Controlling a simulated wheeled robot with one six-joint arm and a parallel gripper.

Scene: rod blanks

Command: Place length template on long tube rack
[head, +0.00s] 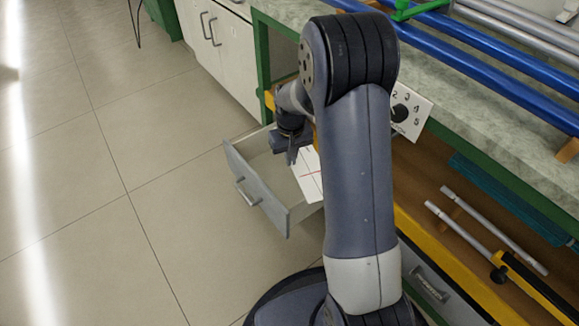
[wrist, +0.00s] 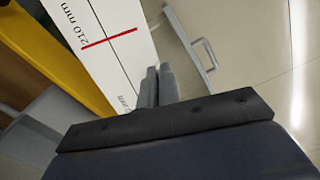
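The length template (head: 309,180) is a white card with red and black lines, at the open drawer in the head view. In the wrist view the length template (wrist: 115,50) shows "210 mm" and a red mark. My gripper (head: 292,158) is at its left side in the head view. In the wrist view my gripper (wrist: 157,72) has its fingers close together, overlapping the card's near part. Whether the card is between them cannot be told. Which item is the long tube rack is unclear; long blue tubes (head: 490,75) lie on supports on the bench.
The grey drawer (head: 255,197) stands pulled out over the floor. A numbered white plate with a black knob (head: 400,112) is at the bench edge. Silver tubes (head: 495,228) and a yellow-and-black tool (head: 530,280) lie lower right. The floor at left is clear. My arm hides the middle.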

